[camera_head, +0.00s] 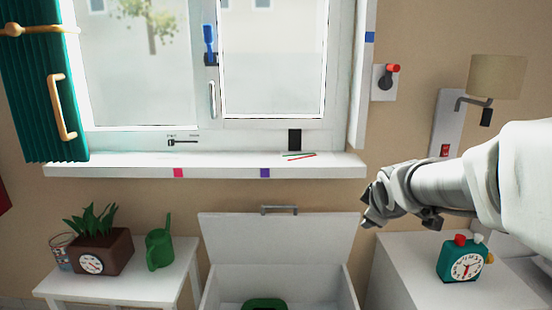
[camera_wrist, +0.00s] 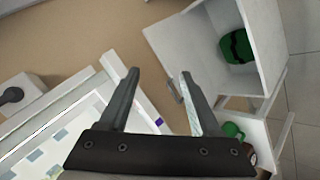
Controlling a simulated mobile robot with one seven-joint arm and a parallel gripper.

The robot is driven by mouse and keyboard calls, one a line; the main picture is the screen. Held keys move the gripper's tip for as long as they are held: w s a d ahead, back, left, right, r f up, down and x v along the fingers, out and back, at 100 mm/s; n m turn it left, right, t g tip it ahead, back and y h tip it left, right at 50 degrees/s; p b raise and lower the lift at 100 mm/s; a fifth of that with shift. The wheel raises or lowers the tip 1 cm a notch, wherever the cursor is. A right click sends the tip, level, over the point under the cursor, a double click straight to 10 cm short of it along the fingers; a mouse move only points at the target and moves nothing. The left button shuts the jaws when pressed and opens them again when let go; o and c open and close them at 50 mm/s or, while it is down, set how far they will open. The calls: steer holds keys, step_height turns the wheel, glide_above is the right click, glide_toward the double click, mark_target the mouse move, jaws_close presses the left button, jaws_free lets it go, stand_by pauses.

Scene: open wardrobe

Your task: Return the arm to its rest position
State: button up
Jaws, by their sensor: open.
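My gripper (camera_head: 372,205) is at the right in the head view, at the end of my arm, in front of the wall and just right of the raised lid of a white chest. In the wrist view my gripper (camera_wrist: 158,82) shows its two fingers spread apart with nothing between them. Past the fingers lie the beige wall, the window sill and the open white chest (camera_wrist: 214,40).
The open white chest (camera_head: 278,238) holds a green object (camera_head: 264,304). A teal alarm clock (camera_head: 462,262) stands on a white cabinet (camera_head: 400,262) below my arm. A lamp (camera_head: 497,77) and red-knobbed switch (camera_head: 385,82) are on the wall. A planter (camera_head: 100,252) and watering can (camera_head: 159,246) stand left.

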steer(key=s+a+f+m+g+y+b, duration=0.1)
steer(key=s+a+f+m+b, duration=0.15)
steer(key=s, duration=0.65)
steer(key=s+a+f+m+g+b, duration=0.1)
steer(key=s+a+f+m+g, duration=0.2)
steer(key=s, duration=0.5)
steer(key=s+a+f+m+y+b, duration=0.1)
steer(key=s+a+f+m+b, duration=0.2)
steer(key=s, duration=0.6)
step_height(320, 180, up, 26)
steer(key=d+m+p, duration=0.1)
steer(key=p, duration=2.6)
steer(key=shift+s+d+p, duration=0.15)
steer(key=shift+s+p, duration=0.15)
steer(key=shift+f, duration=0.1)
